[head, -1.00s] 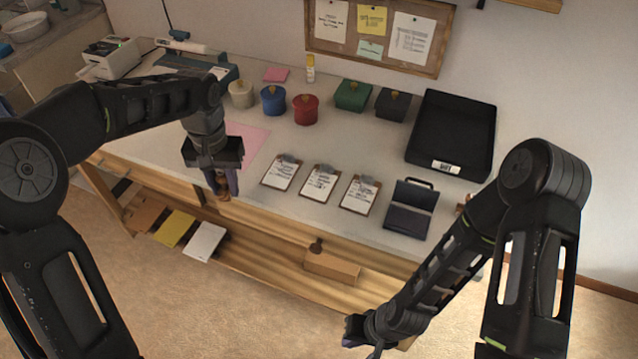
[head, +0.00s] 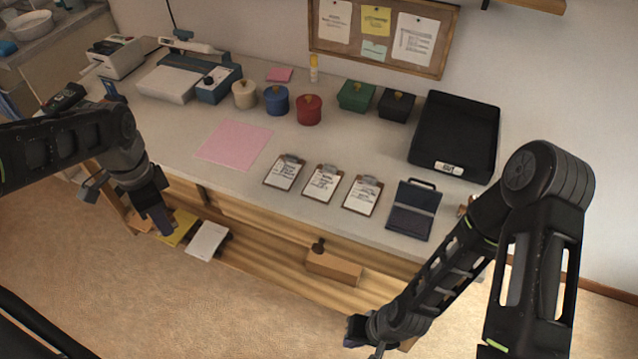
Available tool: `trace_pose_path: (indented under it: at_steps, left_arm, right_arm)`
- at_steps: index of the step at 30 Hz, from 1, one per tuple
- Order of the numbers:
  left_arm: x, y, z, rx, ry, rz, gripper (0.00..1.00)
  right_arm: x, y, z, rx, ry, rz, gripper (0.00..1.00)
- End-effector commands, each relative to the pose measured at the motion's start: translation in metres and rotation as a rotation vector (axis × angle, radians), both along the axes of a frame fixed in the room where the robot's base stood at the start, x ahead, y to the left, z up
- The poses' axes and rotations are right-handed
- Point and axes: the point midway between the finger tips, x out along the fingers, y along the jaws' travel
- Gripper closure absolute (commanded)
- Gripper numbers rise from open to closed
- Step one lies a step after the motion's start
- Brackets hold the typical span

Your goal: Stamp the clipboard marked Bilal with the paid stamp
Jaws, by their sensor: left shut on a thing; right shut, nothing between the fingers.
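Three clipboards with white sheets lie in a row near the table's front edge: the left one (head: 284,173), the middle one (head: 322,185) and the right one (head: 362,195). Their names are too small to read, so I cannot tell which is marked Bilal. My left gripper (head: 159,221) points down in front of the table, left of the clipboards. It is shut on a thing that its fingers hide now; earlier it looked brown. My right gripper (head: 366,338) is shut and empty, low in front of the table.
A black tray (head: 455,137) stands at the back right. Blue (head: 276,100), red (head: 308,111) and other lidded pots line the back. A pink sheet (head: 234,145) lies left of the clipboards. A small brown thing (head: 463,209) is partly hidden by my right arm.

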Motion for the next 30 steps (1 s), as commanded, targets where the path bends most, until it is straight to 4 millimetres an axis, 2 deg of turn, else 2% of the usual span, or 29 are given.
trace_pose_path:
  at_steps: [16,20,26,30]
  left_arm:
    - [0.001,-0.001,0.0,0.0,0.0,0.002,1.0]
    - [0.007,-0.005,-0.001,-0.001,0.0,0.039,1.0]
    - [0.038,-0.033,-0.003,-0.004,-0.001,0.266,1.0]
    - [0.067,-0.067,-0.007,-0.004,0.002,0.511,1.0]
  right_arm:
    - [0.0,0.0,0.0,0.0,0.0,0.0,1.0]
    - [0.0,0.0,0.0,0.0,0.0,0.0,1.0]
    - [0.0,0.0,0.0,0.0,0.001,0.0,1.0]
    - [0.0,0.0,0.0,0.0,0.002,0.0,1.0]
